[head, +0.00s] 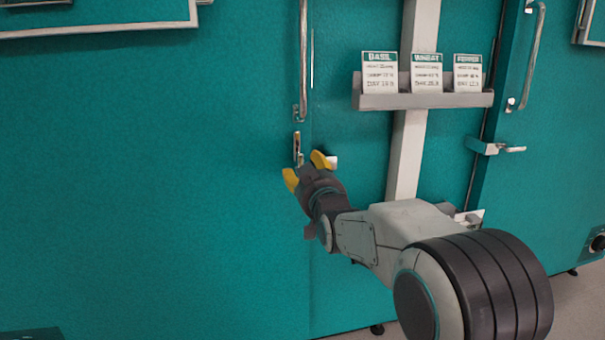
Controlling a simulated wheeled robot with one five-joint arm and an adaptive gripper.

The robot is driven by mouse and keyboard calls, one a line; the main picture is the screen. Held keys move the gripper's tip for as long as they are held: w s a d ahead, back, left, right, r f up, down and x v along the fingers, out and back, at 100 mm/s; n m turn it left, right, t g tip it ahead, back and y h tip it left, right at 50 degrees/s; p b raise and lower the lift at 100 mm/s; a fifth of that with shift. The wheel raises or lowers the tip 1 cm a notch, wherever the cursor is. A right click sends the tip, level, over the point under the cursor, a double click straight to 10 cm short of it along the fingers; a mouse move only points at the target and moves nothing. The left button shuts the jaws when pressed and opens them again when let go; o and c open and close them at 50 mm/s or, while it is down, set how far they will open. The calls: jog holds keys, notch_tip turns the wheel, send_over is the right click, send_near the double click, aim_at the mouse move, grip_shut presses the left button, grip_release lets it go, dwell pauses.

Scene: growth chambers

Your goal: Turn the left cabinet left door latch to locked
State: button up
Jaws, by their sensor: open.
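The left door of the left cabinet is a large teal panel (180,190) that fills the left of the view. Its latch is a small metal piece (297,146) near the door's right edge, below a long vertical metal handle (303,60). My gripper (306,172) has yellow fingertips, one on each side of the latch's lower end. The fingers are apart and the gripper is open. A small white piece (332,163) shows just right of the right fingertip. My gripper hides part of the latch, so I cannot tell whether they touch or which way the latch is turned.
A grey rack (425,101) with three cards labelled basil, wheat and a third crop stands out from a white post (407,150) to the right. Another teal cabinet (545,170) with its own handle (533,55) and latch (495,148) stands further right. Grey floor shows at lower right.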

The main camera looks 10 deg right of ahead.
jog(key=shift+w+b, duration=0.8)
jog(key=shift+w, duration=1.4)
grip_shut()
